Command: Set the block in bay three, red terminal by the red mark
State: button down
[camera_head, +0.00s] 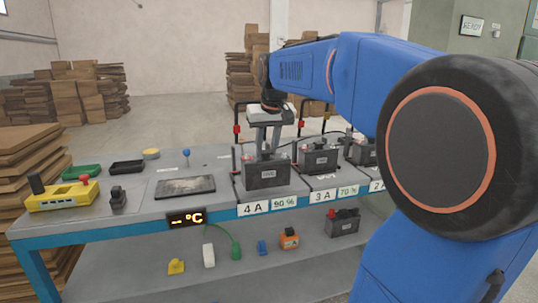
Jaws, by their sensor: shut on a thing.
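A dark grey block (267,173) with a pale label is at the leftmost bay, behind the tags "4 A" and "90 %". My gripper (266,150) points down from above, its fingers closed on the top of this block. I cannot tell whether the block rests on the bay floor or hangs just above it. Its terminals and their colours are not clear behind the fingers. A second block (318,158) stands in the bay behind the tags "3 A" and "70 %". A third block (363,153) stands further right, partly hidden by my arm. No red mark on a bay floor is clear.
Stands with red clamps (237,129) rise behind the bays. A dark plate (185,187), a yellow device (62,196) and trays (82,172) lie left on the bench. The lower shelf holds another dark block (343,222) and small coloured parts. My arm fills the right side.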

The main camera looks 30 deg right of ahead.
jog(key=w+d+f, duration=0.1)
jog(key=w, duration=0.5)
jog(key=w+d+f, duration=0.2)
jog(key=w, duration=0.4)
jog(key=shift+w+d, duration=0.25)
jog(key=shift+f, duration=0.2)
jog(key=c, duration=1.4)
grip_release()
jog(key=shift+f, duration=0.1)
jog(key=shift+o, duration=0.2)
jog(key=v, duration=1.2)
jog(key=shift+s+a, duration=0.1)
jog(key=shift+s, duration=0.05)
